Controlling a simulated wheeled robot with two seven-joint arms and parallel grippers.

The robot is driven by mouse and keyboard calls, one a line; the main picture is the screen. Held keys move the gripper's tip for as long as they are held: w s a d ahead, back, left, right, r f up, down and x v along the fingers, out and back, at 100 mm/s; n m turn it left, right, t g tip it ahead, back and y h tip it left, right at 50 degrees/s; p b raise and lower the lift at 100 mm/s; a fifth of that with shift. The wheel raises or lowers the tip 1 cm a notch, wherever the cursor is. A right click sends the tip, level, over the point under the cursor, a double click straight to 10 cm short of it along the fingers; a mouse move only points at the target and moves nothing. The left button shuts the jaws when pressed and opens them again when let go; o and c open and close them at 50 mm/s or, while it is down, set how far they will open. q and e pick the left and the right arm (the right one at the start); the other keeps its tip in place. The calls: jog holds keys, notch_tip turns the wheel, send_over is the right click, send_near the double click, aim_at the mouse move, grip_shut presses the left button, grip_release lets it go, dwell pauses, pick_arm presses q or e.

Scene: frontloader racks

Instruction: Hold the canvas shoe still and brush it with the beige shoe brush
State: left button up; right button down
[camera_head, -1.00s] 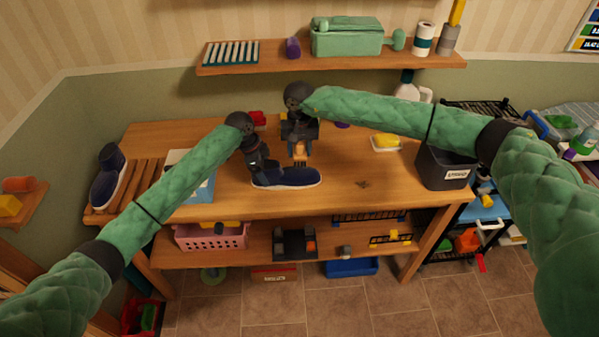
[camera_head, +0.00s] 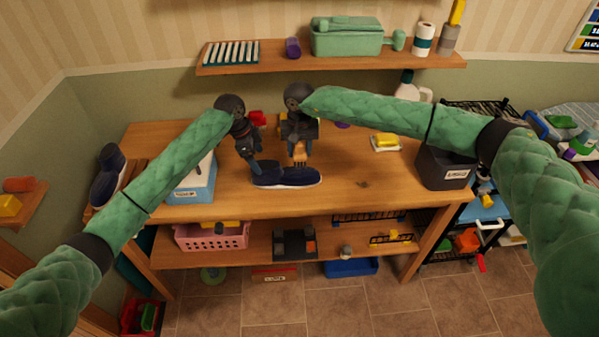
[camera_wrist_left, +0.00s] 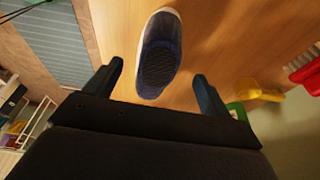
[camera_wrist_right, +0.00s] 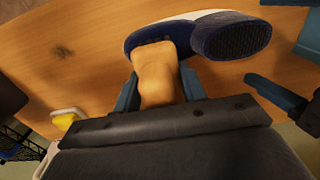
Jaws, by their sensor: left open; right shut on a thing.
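The dark blue canvas shoe (camera_head: 290,178) with a pale rim lies on the workbench. It also shows in the left wrist view (camera_wrist_left: 160,55) and the right wrist view (camera_wrist_right: 235,38). My left gripper (camera_head: 256,168) is open at the shoe's left end; in its wrist view the shoe lies ahead, between the fingers' lines, with a gap on both sides. My right gripper (camera_head: 297,148) is shut on the beige shoe brush (camera_wrist_right: 158,78), behind the shoe's middle. The brush (camera_head: 300,157) reaches the shoe's far edge; I cannot tell whether it touches. The bristles are mostly hidden.
A blue-and-white box (camera_head: 197,188) stands left of the shoe, and another dark shoe (camera_head: 108,176) at the bench's left end. A yellow sponge on a dish (camera_head: 387,142) and a dark bin (camera_head: 445,168) are to the right.

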pick_arm(q)
jog(key=shift+r, duration=0.15)
jog(key=v, duration=1.2)
jog(key=shift+f, duration=0.25)
